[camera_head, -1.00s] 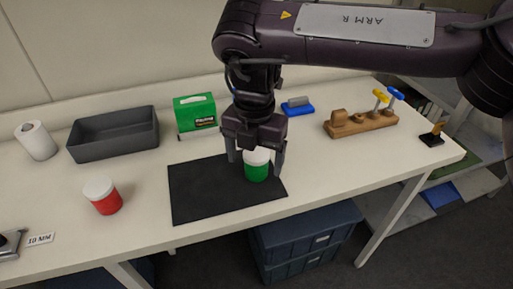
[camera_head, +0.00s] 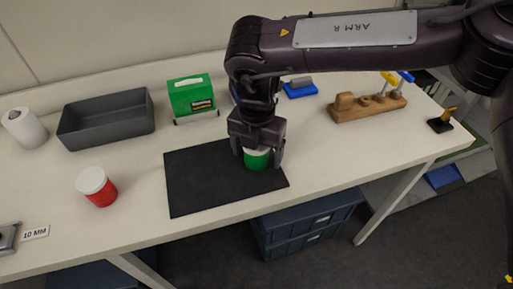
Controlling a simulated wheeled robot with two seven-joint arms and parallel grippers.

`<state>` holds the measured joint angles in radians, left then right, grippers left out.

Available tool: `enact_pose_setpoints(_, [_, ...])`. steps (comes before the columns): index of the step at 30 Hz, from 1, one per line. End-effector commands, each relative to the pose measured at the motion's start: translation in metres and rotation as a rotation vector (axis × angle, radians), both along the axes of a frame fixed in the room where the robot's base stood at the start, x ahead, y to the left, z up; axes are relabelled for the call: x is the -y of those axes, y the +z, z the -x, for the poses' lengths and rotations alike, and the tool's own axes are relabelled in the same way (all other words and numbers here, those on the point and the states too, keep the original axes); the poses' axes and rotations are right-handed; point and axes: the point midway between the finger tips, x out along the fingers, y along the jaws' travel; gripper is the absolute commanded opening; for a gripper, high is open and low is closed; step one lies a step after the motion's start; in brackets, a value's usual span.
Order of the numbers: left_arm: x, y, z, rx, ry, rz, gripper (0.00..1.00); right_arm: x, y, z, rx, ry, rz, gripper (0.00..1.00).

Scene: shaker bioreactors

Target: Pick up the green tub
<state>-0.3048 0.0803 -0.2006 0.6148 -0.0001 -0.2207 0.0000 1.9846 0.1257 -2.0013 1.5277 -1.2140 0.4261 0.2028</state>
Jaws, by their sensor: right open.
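The green tub (camera_head: 257,161) with a white lid stands upright on the black mat (camera_head: 205,190). My right gripper (camera_head: 258,156) is over it from above, open, with one finger to each side of the tub. The gripper body hides most of the lid. I cannot tell whether either finger touches the tub. My left gripper is not in view.
A red tub (camera_head: 102,190) with a white lid stands left of the mat. Behind are a grey tray (camera_head: 108,131), a paper roll (camera_head: 25,127), a green box (camera_head: 192,97) and a wooden tool holder (camera_head: 367,105). The table front (camera_head: 330,178) is clear.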

Motion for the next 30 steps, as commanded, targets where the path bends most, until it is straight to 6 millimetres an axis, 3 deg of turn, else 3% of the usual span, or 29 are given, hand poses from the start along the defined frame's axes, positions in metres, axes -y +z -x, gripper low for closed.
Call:
enact_pose_setpoints(7, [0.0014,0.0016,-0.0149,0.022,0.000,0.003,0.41,-0.0004,-0.0011,0.0001,0.000,0.001,-0.001,0.78])
enact_pose_setpoints(18, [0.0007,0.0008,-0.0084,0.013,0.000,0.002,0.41,-0.0003,-0.0008,0.0000,0.000,0.001,0.000,0.30])
enact_pose_setpoints(30, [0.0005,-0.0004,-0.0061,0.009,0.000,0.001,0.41,-0.0006,0.0082,-0.0008,0.003,0.000,-0.001,0.30])
